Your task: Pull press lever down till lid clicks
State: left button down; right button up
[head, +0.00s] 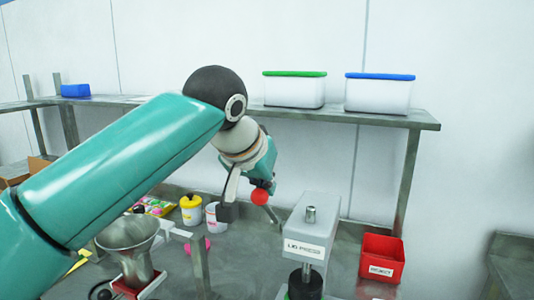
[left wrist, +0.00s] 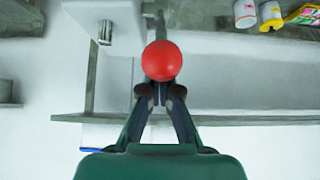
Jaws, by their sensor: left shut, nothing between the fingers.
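The lid press (head: 307,225) is a pale grey block labelled "LID PRESS", with a metal pin on top and a black round part (head: 305,284) under its head. Its lever ends in a red ball knob (head: 260,196), with a metal rod (head: 272,214) running down toward the press. In the left wrist view the knob (left wrist: 162,61) sits at the fingertips and covers part of them. My left gripper (head: 266,186) is shut with nothing between its fingers, right by the knob; I cannot tell whether they touch. Any jar or lid under the press is not clear. My right gripper is not in view.
A red reject bin (head: 382,258) stands right of the press. A metal funnel (head: 128,245), a yellow-lidded jar (head: 191,209) and a white cup (head: 215,217) are on the left. A shelf (head: 390,119) behind carries two lidded boxes (head: 294,92).

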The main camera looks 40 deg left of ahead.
pick_arm(q)
jog(key=w+a+r+p, duration=0.1)
jog(key=w+r+p, duration=0.2)
jog(key=w+p, duration=0.2)
jog(key=shift+w+a+p, duration=0.2)
jog(key=shift+w+p, duration=0.15)
jog(key=shift+p, duration=0.4)
jog(key=shift+r, duration=0.2)
jog(key=s+r+p, duration=0.4)
jog(key=r+p, duration=0.3)
jog(key=r, duration=0.2)
jog(key=shift+d+r, duration=0.15)
jog(key=shift+d, duration=0.3)
jog(key=shift+w, duration=0.1)
